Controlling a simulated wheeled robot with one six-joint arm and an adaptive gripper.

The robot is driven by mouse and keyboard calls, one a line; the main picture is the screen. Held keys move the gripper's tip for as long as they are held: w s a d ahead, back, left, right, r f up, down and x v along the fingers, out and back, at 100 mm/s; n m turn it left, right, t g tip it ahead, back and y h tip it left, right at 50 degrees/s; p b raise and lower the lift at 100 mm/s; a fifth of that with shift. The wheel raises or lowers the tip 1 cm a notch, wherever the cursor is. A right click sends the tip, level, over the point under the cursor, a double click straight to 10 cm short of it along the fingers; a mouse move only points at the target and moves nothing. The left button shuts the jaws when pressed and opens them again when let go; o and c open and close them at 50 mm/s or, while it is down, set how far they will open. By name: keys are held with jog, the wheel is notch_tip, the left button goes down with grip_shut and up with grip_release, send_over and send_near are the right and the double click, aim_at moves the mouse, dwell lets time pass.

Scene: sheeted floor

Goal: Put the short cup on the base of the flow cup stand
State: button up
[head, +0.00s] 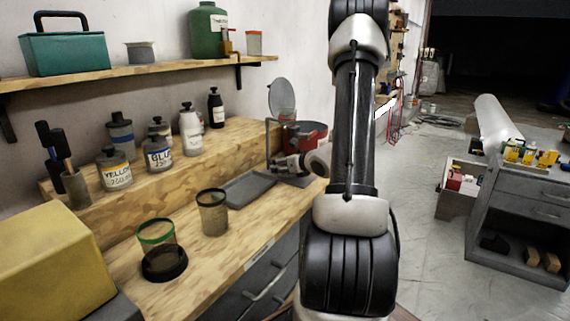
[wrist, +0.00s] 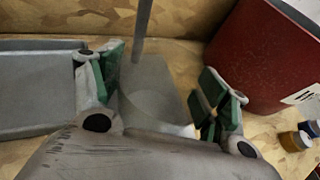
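Two see-through cups stand nearer, one green-rimmed (head: 157,236), one dark-rimmed (head: 212,214).
A red container (wrist: 262,55) stands close right of my fingers; it also shows in the head view (head: 306,137). A grey tray (head: 247,188) lies left of the stand. Small jars (wrist: 296,139) are at the right. Several bottles (head: 158,155) stand on the raised step behind.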

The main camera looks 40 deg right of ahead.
jog(key=shift+r, duration=0.1)
jog(key=shift+s+r, duration=0.15)
jog(key=shift+s, duration=0.15)
jog(key=v, duration=1)
jog(key=shift+s+r, duration=0.2)
jog(key=shift+s, duration=0.15)
jog(key=s+a+r+n+g+y, duration=0.1)
jog(key=a+r+n+y, duration=0.2)
jog(key=a+n, duration=0.45)
jog(key=s+a+r+n+g+y, duration=0.2)
jog(key=a+n+y, duration=0.15)
jog(key=a, duration=0.65)
jog(key=s+a+r+n+g+y, duration=0.2)
jog(key=s+a+n+g, duration=0.2)
jog(key=s+a+n, duration=0.5)
jog(key=s+d+r+n+g+h, duration=0.1)
jog(key=s+d+r+n+h, duration=0.1)
jog(key=n, duration=0.6)
jog(key=s+d+r+n+g+h, duration=0.1)
jog(key=s+d+r+n+h, duration=0.2)
jog(key=s+n+h, duration=0.2)
jog(key=s+n, duration=0.2)
jog(key=n, duration=0.1)
jog(key=shift+s+d+r+n, duration=0.25)
jog(key=shift+d+r+n, duration=0.05)
jog(key=shift+r+n, duration=0.1)
